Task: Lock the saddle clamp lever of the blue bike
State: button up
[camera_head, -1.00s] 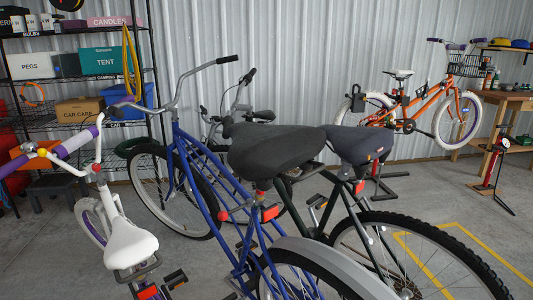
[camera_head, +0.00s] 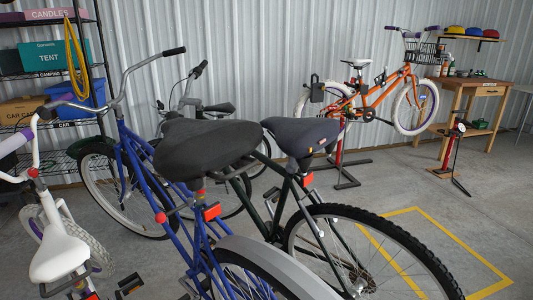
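The blue bike (camera_head: 133,163) stands upright in the middle left, its rear toward me. Its wide dark saddle (camera_head: 207,149) sits on a short post. A red piece (camera_head: 161,217) sticks out at the left of the seat tube below the saddle; it may be the clamp lever, but its position is too small to tell. A red-orange reflector (camera_head: 211,211) is just right of the post. My gripper is not in view.
A dark green bike (camera_head: 296,208) with a dark saddle stands close on the right, a white bike (camera_head: 62,249) on the left. An orange bike (camera_head: 368,95) is on a stand behind. A wooden workbench (camera_head: 472,84) is at the back right. Floor inside the yellow outline (camera_head: 447,237) is mostly clear.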

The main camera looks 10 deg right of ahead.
aim_at(160, 218)
jog(key=i+j+z, duration=0.1)
jog(key=j, duration=0.6)
jog(key=j+z, duration=0.1)
jog(key=j, duration=0.6)
jog(key=j+u, duration=0.15)
jog(key=j, duration=0.55)
jog(key=i+j+u, duration=0.2)
jog(key=j, duration=0.5)
jog(key=k, duration=0.1)
